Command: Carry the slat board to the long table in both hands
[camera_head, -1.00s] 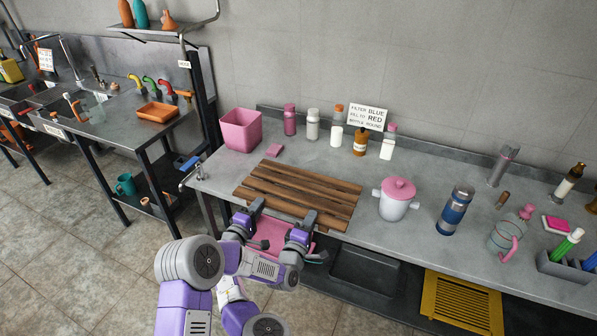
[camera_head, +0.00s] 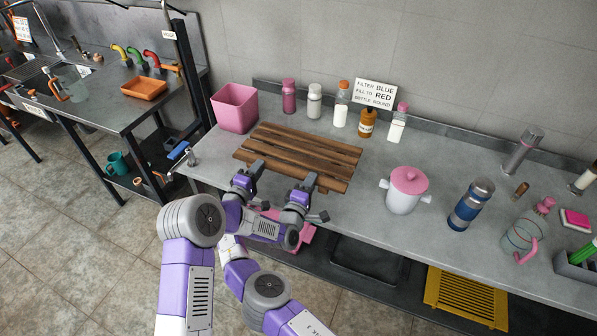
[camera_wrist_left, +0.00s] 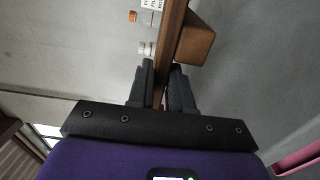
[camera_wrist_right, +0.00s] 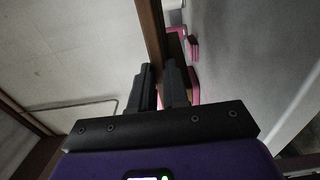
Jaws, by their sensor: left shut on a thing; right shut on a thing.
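The brown wooden slat board (camera_head: 300,148) is over the left part of the long grey table (camera_head: 350,205) in the head view. My left gripper (camera_head: 304,192) and my right gripper (camera_head: 248,178) are both shut on its near edge, side by side. The board's edge runs between the fingers in the left wrist view (camera_wrist_left: 172,40) and the right wrist view (camera_wrist_right: 152,30). A brown block (camera_wrist_left: 196,42) under the board shows in the left wrist view. I cannot tell whether the board touches the table.
A pink bin (camera_head: 235,108) stands just behind the board's left end. Several bottles, including a brown one (camera_head: 366,123), stand behind it. A white pot with a pink lid (camera_head: 405,190) stands to its right.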

